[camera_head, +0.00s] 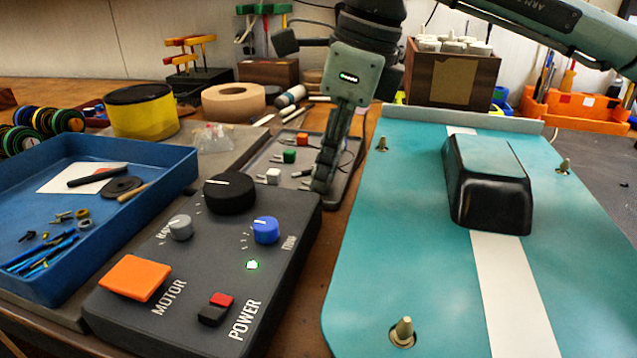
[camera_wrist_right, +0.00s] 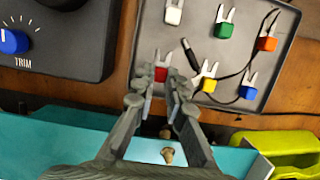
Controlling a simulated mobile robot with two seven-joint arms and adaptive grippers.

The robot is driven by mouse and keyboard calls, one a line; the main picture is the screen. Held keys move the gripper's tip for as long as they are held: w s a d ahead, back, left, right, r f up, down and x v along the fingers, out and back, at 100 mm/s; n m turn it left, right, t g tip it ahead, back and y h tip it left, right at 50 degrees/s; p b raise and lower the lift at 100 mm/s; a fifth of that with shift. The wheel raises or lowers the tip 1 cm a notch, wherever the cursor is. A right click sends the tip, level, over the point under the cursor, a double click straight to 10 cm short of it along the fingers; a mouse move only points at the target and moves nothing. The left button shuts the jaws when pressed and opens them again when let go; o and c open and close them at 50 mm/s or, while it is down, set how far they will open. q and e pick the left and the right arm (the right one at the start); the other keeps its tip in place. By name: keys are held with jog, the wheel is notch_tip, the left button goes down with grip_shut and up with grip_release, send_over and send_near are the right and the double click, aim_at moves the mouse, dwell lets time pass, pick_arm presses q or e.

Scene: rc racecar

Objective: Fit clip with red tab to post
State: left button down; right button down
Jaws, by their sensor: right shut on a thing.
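My right gripper (camera_head: 320,184) reaches down at the near right edge of the clip tray (camera_head: 258,163). In the right wrist view its fingers (camera_wrist_right: 162,76) are shut on the clip with red tab (camera_wrist_right: 161,72). The clip's pale prongs point up in that picture. I cannot tell whether it still touches the tray. In the head view the gripper hides this clip. Posts stand on the teal car body (camera_head: 400,240): one at the far left corner (camera_head: 381,144), one at the far right (camera_head: 563,166), one at the near left (camera_head: 402,332). My left gripper is not in view.
White (camera_wrist_right: 174,14), green (camera_wrist_right: 224,29), orange (camera_wrist_right: 266,43), yellow (camera_wrist_right: 209,85) and blue (camera_wrist_right: 248,93) clips lie in the tray, with a black cable. A control box (camera_head: 205,250) and blue tray (camera_head: 150,160) stand left. A black canopy (camera_head: 488,185) rises from the car body.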

jog(key=shift+r, duration=0.6)
dwell(0.3)
jog(key=shift+r+p, duration=1.2)
jog(key=shift+r, duration=0.7)
